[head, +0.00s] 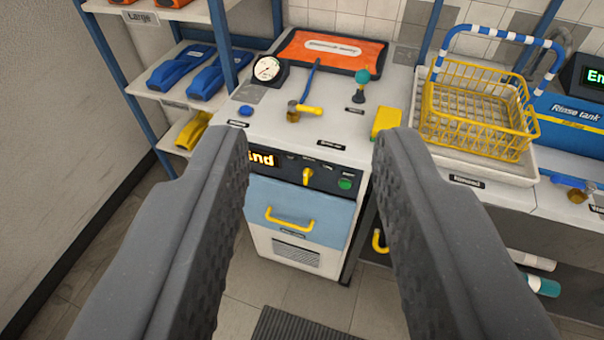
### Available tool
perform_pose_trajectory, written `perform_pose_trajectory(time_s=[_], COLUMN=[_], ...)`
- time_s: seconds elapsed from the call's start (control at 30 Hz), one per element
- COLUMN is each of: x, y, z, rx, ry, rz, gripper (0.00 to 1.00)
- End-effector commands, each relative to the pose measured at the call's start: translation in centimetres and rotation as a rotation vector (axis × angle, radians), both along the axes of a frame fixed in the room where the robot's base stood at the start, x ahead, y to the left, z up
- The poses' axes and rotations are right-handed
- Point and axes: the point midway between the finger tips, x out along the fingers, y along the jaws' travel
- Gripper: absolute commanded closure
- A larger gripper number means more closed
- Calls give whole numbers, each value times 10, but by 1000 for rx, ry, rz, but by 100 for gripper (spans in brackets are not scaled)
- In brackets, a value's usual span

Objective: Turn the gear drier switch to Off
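The gear drier (297,222) is a cabinet with a blue drawer front and a yellow handle, standing beyond my gripper. A dark control panel (325,179) runs along its upper front. A yellow switch knob (308,176) sits in the panel's middle, pointing roughly upright. Small labels above the knob are too small to read. A display left of it shows orange letters, partly hidden by my left finger. A green button (345,184) is right of the knob. My gripper (312,145) is open and empty, its two fingers wide apart, with the knob between them in the picture but farther away.
A yellow basket (480,108) stands right; shelves (180,83) stand left. Floor before the cabinet is clear except a dark mat (295,325).

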Motion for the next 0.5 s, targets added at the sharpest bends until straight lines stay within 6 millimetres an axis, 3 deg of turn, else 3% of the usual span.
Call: perform_pose_trajectory(time_s=[0.17, 0.37, 0.5], x=[34, 116, 171], y=[11, 47, 64], z=[-14, -58, -101], rx=[22, 87, 140], ry=[0, -19, -36], rz=[20, 49, 47], gripper=[66, 66, 66])
